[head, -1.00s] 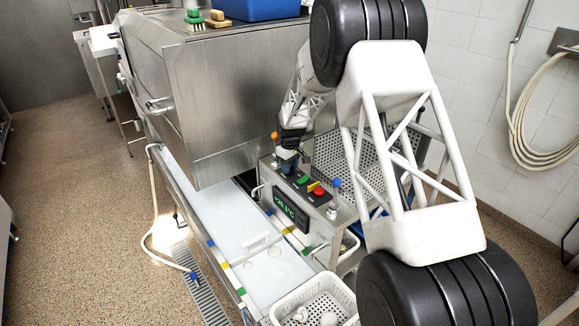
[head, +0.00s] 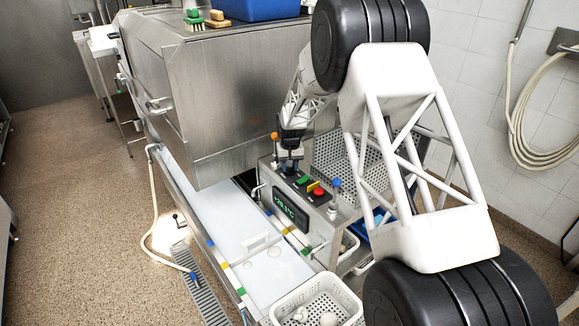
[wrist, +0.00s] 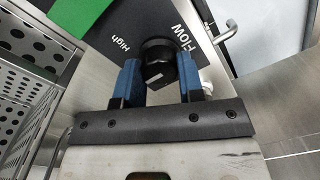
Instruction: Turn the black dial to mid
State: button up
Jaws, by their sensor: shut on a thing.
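The black dial (wrist: 157,56) sits on a dark panel in the wrist view, under the word FLOW and near the label High. My gripper (wrist: 160,76) has its two blue fingers on either side of the dial and is shut on it. In the head view my gripper (head: 287,160) reaches down to the far left end of the control box (head: 305,225); the dial itself is hidden there.
A green button (head: 303,180), a yellow one (head: 314,186) and a red one (head: 318,192) share the box top. A blue-capped post (head: 335,196) stands at its near corner. A perforated basket (head: 342,158) lies behind; a white basket (head: 318,298) stands in front.

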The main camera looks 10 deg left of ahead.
jog(key=o, duration=0.9)
jog(key=shift+r, duration=0.1)
jog(key=shift+d+r, duration=0.1)
jog(key=shift+r, duration=3.75)
